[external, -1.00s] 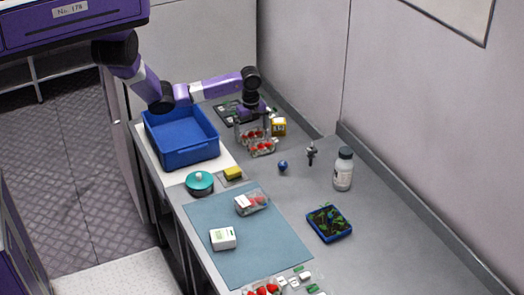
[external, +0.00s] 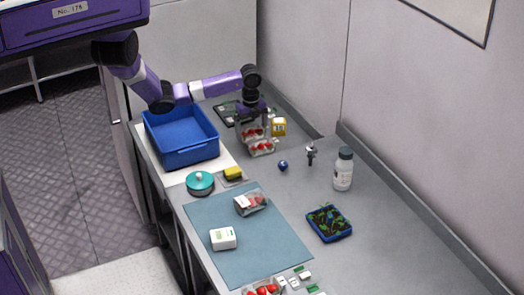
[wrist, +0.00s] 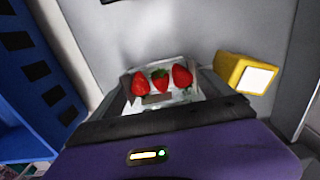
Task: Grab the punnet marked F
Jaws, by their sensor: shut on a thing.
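My gripper (external: 251,124) is at the far end of the bench, shut on a clear punnet (external: 249,134) of red strawberries. In the wrist view the held punnet (wrist: 160,82) sits between the two fingers, with several berries at its far side. Its marking cannot be read. Another punnet (external: 250,202) lies on the blue-grey mat, and one more (external: 262,287) is at the bottom edge. No letter F is legible on any of them.
A yellow box (external: 279,127) stands close right of my gripper. A blue bin (external: 186,155) is to the left. A teal-lidded pot (external: 200,182), yellow sponge (external: 233,173), blue ball (external: 283,166), bottle (external: 343,170) and seedling tray (external: 329,222) stand nearer.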

